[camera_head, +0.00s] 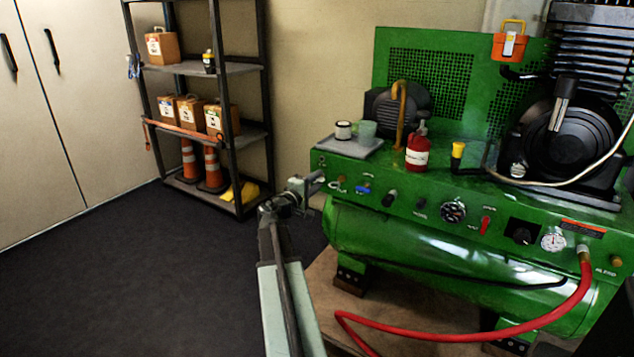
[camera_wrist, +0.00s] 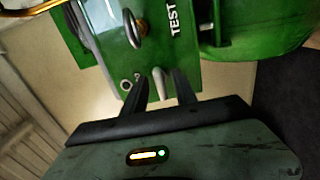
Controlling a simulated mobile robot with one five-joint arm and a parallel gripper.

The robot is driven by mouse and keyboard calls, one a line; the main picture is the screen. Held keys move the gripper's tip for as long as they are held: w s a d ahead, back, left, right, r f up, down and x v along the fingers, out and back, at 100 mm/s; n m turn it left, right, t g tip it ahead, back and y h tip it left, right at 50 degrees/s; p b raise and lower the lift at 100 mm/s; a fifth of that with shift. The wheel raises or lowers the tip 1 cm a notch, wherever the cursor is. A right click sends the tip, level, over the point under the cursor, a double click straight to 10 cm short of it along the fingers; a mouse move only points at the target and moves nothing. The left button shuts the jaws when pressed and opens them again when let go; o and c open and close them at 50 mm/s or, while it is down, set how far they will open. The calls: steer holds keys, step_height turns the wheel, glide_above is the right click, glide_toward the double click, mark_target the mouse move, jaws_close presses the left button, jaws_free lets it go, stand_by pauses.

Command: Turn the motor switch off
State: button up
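The green compressor's control panel (camera_head: 405,200) carries a row of switches, knobs and gauges; I cannot read which is marked as the motor switch. My gripper (camera_head: 318,180) is at the panel's left end. In the wrist view, my gripper (camera_wrist: 159,92) has its two dark fingers apart. A pale metal lever (camera_wrist: 160,84) shows between them, with gaps on both sides; I cannot tell whether it touches. Another silver lever (camera_wrist: 132,28) and a label reading TEST (camera_wrist: 174,18) are farther up.
A grey tray (camera_head: 350,148) with a jar and cup, a red bottle (camera_head: 417,150) and a yellow-capped item (camera_head: 457,155) stand on the compressor top. A red hose (camera_head: 440,337) loops in front. Shelves (camera_head: 205,70) stand behind left. Floor at left is clear.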

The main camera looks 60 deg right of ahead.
steer(key=a, duration=0.7)
steer(key=shift+a, duration=0.35)
